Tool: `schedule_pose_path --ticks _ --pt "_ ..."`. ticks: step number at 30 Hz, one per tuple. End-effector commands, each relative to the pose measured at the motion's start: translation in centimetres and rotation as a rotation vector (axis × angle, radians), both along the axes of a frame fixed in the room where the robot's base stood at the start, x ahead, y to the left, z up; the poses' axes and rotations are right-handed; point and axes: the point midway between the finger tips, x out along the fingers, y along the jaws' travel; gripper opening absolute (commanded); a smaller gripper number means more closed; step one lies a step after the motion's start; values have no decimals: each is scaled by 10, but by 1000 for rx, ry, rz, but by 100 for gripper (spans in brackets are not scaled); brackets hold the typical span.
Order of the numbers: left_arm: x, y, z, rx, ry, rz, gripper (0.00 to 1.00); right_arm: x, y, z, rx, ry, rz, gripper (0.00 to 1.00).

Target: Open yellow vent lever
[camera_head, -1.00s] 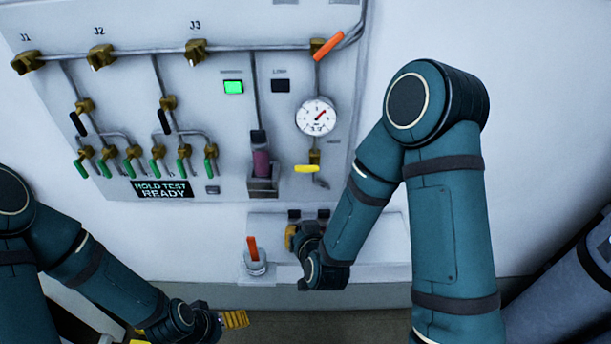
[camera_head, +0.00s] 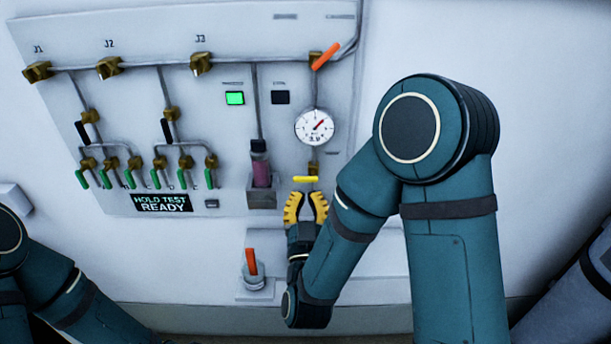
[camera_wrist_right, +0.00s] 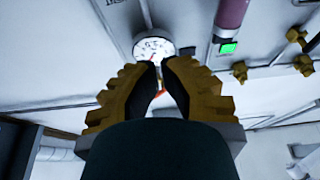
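The yellow vent lever (camera_head: 306,180) lies about level on the panel, below the round gauge (camera_head: 314,127) and its brass fitting. My right gripper (camera_head: 306,194) is just below the lever, pointing up at it. Its two yellow ribbed fingers stand apart with a gap between the tips, and nothing shows held. I cannot tell whether the tips touch the lever. In the right wrist view the fingers (camera_wrist_right: 160,66) frame the gauge (camera_wrist_right: 154,48), and I cannot make out the yellow lever. My left arm shows at the lower left, but its gripper is out of view.
An orange lever (camera_head: 326,55) sits above the gauge. A purple column (camera_head: 260,168) stands in a holder left of my right gripper. An orange-handled valve (camera_head: 251,263) is lower left. A "HOLD TEST READY" display (camera_head: 161,203) and several green levers are farther left.

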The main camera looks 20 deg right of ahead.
Motion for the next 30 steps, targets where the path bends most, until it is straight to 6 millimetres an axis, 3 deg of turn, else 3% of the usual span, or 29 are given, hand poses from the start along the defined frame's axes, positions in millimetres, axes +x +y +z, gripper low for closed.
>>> schedule_pose_path --ticks 8,19,30 --pt "0 0 -3 0 -1 0 89 4 -2 -2 5 4 -1 0" --pt "4 1 -23 2 -9 3 89 24 -9 5 3 1 -3 0" --pt "3 0 -12 1 -6 1 89 90 -26 33 2 1 -1 0"
